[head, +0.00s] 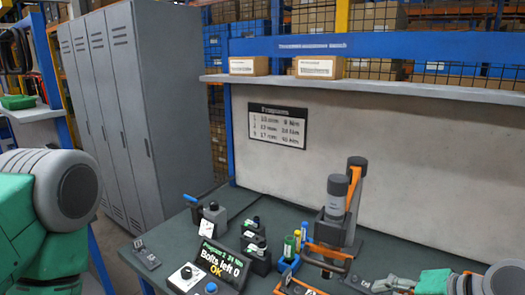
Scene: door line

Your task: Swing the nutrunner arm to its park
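The nutrunner arm (354,188) stands on the bench, with an orange and dark grey upright link. A grey cylindrical body (337,196) hangs beside it. An orange handle-like bar (328,250) shows low in front of its dark base. I cannot make out a marked park.
A control box (187,277) with knobs, small holders (256,245) and coloured cylinders (290,246) crowd the bench front. A shelf (400,86) with boxes runs above the back panel. Grey lockers (150,100) stand left.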

